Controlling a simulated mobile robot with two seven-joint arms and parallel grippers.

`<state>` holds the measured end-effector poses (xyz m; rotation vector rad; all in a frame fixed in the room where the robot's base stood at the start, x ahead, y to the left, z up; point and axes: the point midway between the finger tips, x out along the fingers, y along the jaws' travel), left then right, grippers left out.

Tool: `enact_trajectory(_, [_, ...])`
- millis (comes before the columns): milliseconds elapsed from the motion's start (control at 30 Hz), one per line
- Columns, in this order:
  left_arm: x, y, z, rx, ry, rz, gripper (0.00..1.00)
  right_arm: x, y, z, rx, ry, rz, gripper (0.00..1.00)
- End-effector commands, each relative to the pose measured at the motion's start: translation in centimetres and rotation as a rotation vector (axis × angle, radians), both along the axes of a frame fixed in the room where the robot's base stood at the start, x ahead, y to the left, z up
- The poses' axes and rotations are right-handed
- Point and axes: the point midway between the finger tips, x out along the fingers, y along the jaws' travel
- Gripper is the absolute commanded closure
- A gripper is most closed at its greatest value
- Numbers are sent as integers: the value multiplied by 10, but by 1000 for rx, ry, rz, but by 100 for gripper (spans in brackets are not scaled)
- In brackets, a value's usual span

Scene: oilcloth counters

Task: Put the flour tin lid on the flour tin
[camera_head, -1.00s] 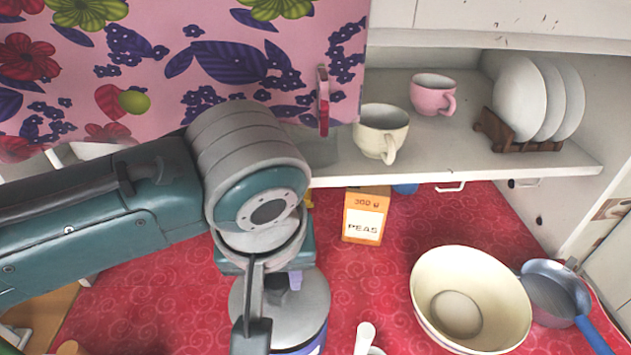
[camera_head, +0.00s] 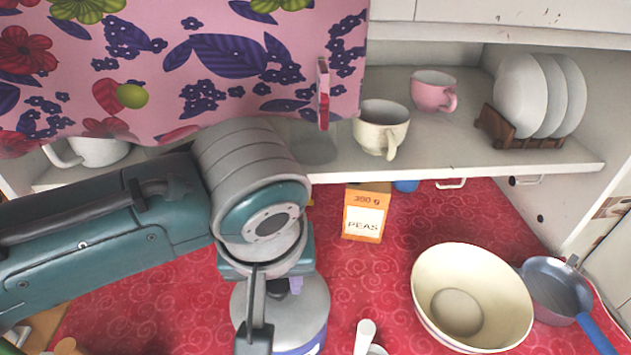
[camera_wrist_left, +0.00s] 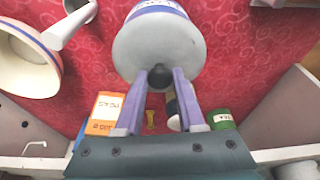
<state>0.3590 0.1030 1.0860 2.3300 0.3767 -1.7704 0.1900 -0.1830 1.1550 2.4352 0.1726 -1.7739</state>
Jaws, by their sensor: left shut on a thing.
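The flour tin lid (camera_head: 311,300) is a grey disc with a dark knob, low in the middle of the head view. In the left wrist view the lid (camera_wrist_left: 160,45) faces the camera. My left gripper (camera_wrist_left: 159,76) has its two lilac fingers on either side of the knob and is shut on it. The flour tin (camera_head: 313,343), white with a blue-violet band, shows directly under the lid; its band also shows at the top of the wrist view (camera_wrist_left: 160,5). The lid hides the tin's rim, so I cannot tell whether it is fully seated. My right gripper is not in view.
An orange peas box (camera_head: 366,213) stands behind the tin. A cream bowl (camera_head: 472,300) and a blue-handled pan (camera_head: 556,290) are to the right. A white spoon-like handle (camera_head: 364,336) is close to the tin's right. The shelf (camera_head: 450,168) overhangs the counter's back.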

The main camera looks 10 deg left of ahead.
Motion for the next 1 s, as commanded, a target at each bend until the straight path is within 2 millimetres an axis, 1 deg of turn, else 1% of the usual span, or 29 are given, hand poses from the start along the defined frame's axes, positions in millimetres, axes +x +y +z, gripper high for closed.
enact_trajectory(67, [-1,0,1,0,1,0,100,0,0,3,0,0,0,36])
enact_trajectory(833, [0,-1,-5,-2,-1,-1,100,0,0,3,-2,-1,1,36])
enact_trajectory(867, [0,-1,-5,-2,-1,-1,61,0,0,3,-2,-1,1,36])
enact_trajectory(1000, [0,-1,-5,-2,-1,-1,45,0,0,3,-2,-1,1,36])
